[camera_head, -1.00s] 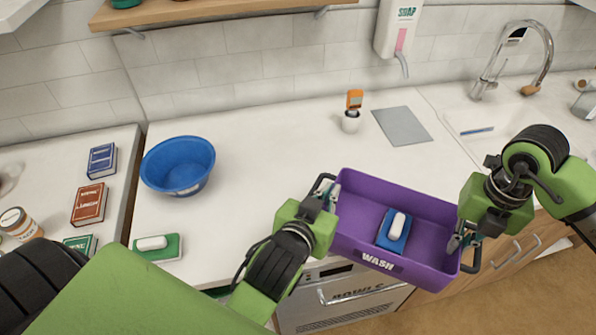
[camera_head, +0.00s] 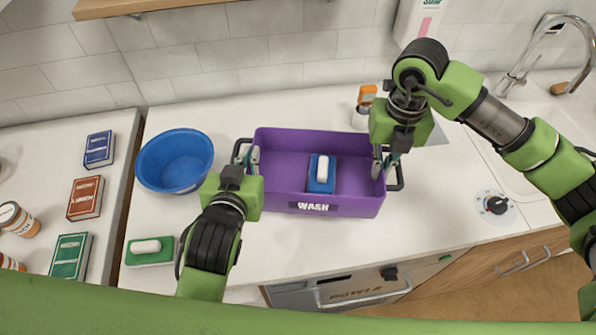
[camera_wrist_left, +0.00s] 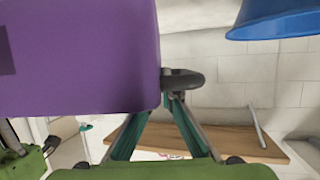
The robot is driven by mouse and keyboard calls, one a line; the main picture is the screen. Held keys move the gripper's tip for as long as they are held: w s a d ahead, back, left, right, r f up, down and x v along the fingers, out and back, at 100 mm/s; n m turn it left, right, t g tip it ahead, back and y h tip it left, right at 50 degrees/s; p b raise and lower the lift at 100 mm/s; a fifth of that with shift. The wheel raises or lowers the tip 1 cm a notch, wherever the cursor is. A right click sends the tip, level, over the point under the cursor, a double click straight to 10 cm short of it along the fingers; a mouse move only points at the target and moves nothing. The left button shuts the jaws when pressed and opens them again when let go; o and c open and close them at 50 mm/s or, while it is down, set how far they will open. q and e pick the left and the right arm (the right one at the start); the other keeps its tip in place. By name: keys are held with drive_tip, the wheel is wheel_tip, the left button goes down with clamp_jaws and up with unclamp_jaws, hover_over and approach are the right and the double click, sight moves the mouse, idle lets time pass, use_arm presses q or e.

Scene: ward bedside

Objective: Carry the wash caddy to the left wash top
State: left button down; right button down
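The purple wash caddy (camera_head: 272,190) is over the middle of the white counter in the head view, roughly level, with its WASH label facing me. I cannot tell whether it touches the counter. A white bar on a blue block (camera_head: 321,175) lies inside it. My left gripper (camera_head: 246,157) is shut on the caddy's left black handle; the left wrist view shows the fingers meeting at this handle (camera_wrist_left: 181,79) beside the purple wall (camera_wrist_left: 80,60). My right gripper (camera_head: 386,165) is at the right black handle (camera_head: 397,180) and appears shut on it.
A blue bowl (camera_head: 175,160) stands just left of the caddy. A green block with a white bar (camera_head: 150,250) lies at the counter's front left. A gap separates the left worktop (camera_head: 70,140), which holds books (camera_head: 86,198) and jars. An orange-topped item (camera_head: 366,98) stands behind my right gripper.

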sight(377, 183)
use_arm(q)
drive_tip(key=shift+w+d, duration=0.1)
use_arm(e)
drive_tip(key=shift+w+d+f, duration=0.1)
drive_tip(key=shift+d, duration=0.15)
use_arm(q)
drive_tip(key=shift+f, duration=0.15)
use_arm(e)
drive_tip(key=shift+f, duration=0.1)
